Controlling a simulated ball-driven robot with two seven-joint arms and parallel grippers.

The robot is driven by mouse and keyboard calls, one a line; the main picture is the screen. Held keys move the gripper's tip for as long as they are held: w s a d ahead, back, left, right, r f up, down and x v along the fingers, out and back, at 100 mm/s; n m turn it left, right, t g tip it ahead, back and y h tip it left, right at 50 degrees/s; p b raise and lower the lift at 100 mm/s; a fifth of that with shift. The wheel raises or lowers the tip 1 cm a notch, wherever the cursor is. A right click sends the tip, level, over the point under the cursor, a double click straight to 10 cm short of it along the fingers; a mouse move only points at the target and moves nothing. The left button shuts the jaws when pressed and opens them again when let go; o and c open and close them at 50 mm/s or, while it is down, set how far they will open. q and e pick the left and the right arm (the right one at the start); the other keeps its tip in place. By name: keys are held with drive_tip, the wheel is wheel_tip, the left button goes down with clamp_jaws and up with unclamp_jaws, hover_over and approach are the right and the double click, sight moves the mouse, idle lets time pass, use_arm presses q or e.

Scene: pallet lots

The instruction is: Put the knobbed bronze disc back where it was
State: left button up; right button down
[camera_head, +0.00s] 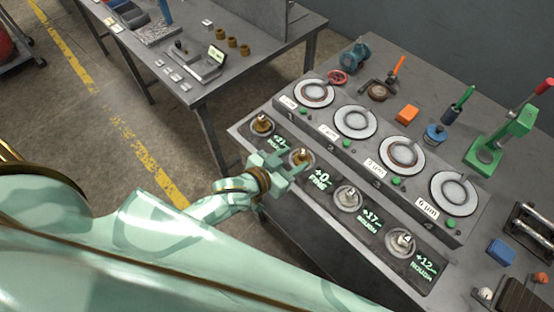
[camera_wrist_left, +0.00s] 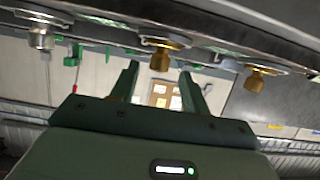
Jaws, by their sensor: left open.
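Two bronze discs with knobs sit on the front row of stations: one at the far left end (camera_head: 262,124), one beside it (camera_head: 300,156) above the display reading +0 FINE. Both bronze knobs show in the left wrist view, one near the middle (camera_wrist_left: 160,60) and one at the right (camera_wrist_left: 256,79). My left gripper (camera_head: 283,163) is open, its fingers just short of the second bronze disc. In the left wrist view its fingertips (camera_wrist_left: 159,72) stand either side of the middle knob's line; contact is not clear. My right gripper is out of view.
Two silver knobbed discs (camera_head: 348,197) (camera_head: 400,240) sit further along the same row. Behind them stands a raised row of round plates (camera_head: 355,122) with green buttons. A green press (camera_head: 505,135) stands at the right. Another table (camera_head: 200,60) stands at the back left.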

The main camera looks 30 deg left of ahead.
use_arm(q)
drive_tip(key=v, duration=0.7)
drive_tip(key=s+a+f+g+y, duration=0.1)
drive_tip(key=s+a+f+g, duration=0.15)
drive_tip(key=f, duration=0.55)
drive_tip(key=s+a+f+g+y, duration=0.15)
drive_tip(key=s+f, duration=0.25)
drive_tip(key=f, duration=0.4)
drive_tip(key=s+a+f+g+y, duration=0.1)
drive_tip(key=s+a+f+g, duration=0.15)
drive_tip(key=f, duration=0.45)
drive_tip(key=s+a+f+g, duration=0.1)
drive_tip(key=s+f+g, duration=0.1)
drive_tip(key=s+f, duration=0.5)
drive_tip(key=s+f+g+y+b, duration=0.1)
drive_tip(key=s+f+g, duration=0.2)
drive_tip(key=s+f, duration=0.5)
drive_tip(key=shift+s+a+f+g, duration=0.2)
drive_tip(key=shift+s+a+g, duration=0.15)
drive_tip(key=shift+s, duration=4.05)
